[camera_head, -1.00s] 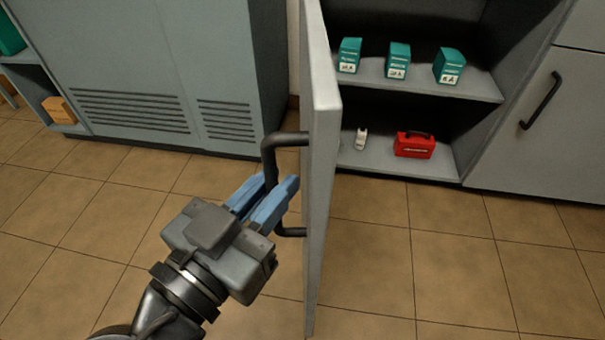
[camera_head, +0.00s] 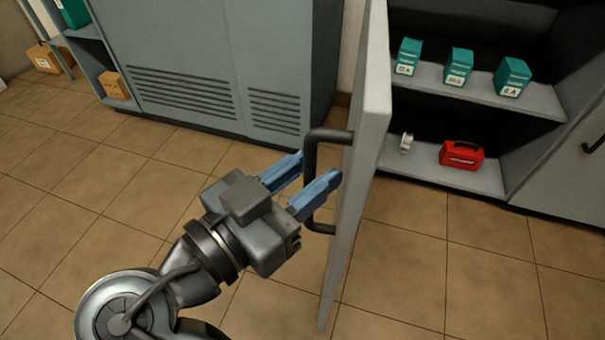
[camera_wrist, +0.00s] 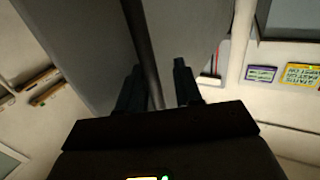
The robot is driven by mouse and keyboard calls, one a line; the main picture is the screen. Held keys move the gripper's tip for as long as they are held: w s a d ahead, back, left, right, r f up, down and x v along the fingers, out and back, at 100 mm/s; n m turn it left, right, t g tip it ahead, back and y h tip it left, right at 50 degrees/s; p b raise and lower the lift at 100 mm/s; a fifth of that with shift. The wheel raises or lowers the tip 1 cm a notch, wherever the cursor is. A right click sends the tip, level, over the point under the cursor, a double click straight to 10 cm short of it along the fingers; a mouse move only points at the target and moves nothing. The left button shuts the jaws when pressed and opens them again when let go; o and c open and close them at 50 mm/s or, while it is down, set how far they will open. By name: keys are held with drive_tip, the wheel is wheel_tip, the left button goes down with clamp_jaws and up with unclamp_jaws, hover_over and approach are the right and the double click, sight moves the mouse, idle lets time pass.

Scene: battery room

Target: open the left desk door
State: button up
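The left desk door (camera_head: 362,165) is grey and stands swung wide open, seen nearly edge-on in the head view. Its dark bar handle (camera_head: 311,160) is on the face turned towards my gripper. My gripper (camera_head: 312,174) is open at the handle, with its two blue fingers spread apart. In the wrist view the handle bar (camera_wrist: 146,60) runs between the two dark fingers (camera_wrist: 158,85), with gaps beside it. I cannot tell whether either finger touches it.
The open compartment shows teal boxes (camera_head: 459,67) on its shelf (camera_head: 480,92), and a red case (camera_head: 461,155) and a small white object (camera_head: 406,142) below. A grey cabinet (camera_head: 200,60) with vents stands at the back left. The tiled floor (camera_head: 90,190) is clear at left.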

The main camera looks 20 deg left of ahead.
drive_tip(key=shift+s, duration=0.15)
drive_tip(key=p+v, duration=0.2)
drive_tip(key=v, duration=0.5)
drive_tip(key=shift+s+a, duration=0.2)
drive_tip(key=shift+s, duration=0.15)
idle(0.4)
